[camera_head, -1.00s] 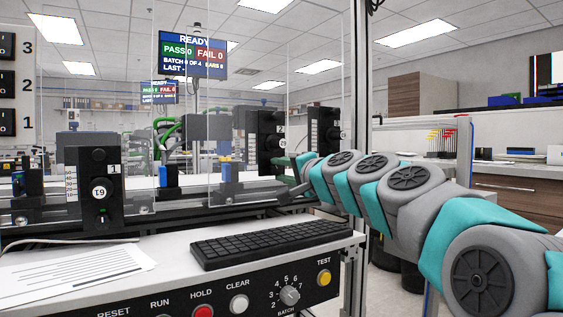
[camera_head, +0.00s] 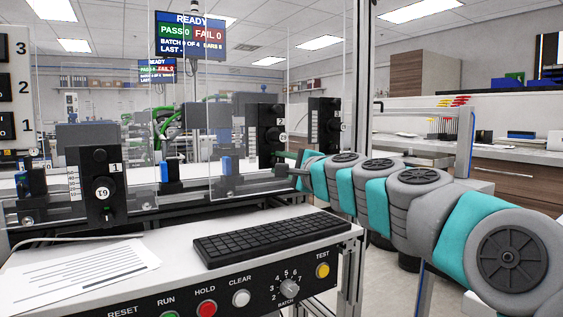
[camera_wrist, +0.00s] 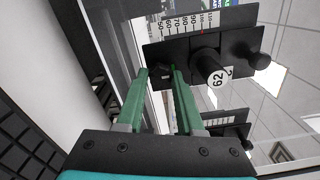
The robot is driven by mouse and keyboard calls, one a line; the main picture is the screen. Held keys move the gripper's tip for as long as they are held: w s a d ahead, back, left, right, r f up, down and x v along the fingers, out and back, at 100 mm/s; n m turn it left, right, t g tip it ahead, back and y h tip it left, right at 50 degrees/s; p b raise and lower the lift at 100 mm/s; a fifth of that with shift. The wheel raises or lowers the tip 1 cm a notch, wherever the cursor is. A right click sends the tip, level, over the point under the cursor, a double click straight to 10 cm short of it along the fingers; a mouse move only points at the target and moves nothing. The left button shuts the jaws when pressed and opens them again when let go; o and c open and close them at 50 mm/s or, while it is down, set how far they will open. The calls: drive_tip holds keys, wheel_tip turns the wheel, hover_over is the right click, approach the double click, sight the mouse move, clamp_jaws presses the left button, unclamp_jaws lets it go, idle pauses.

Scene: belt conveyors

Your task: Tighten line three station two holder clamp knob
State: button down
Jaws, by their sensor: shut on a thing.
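The station two holder is a black upright plate (camera_head: 265,137) with a round white dial tag, behind the clear guard in the head view. In the head view my gripper (camera_head: 296,172) is small and partly hidden at the rail.
A station one plate (camera_head: 100,187) stands at left and another plate (camera_head: 323,125) farther right. Clear guard panels (camera_head: 238,100) and a metal post (camera_head: 357,150) stand close to my arm. A keyboard (camera_head: 270,238) and control panel (camera_head: 250,295) lie in front.

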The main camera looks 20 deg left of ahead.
drive_tip(key=shift+r, duration=0.1)
drive_tip(key=c, duration=0.5)
unclamp_jaws()
drive_tip(key=shift+c, duration=0.2)
drive_tip(key=shift+d, duration=0.1)
drive_tip(key=b+v, duration=0.1)
drive_tip(key=v, duration=0.6)
drive_tip(key=shift+s+d, duration=0.2)
drive_tip(key=shift+s, duration=0.05)
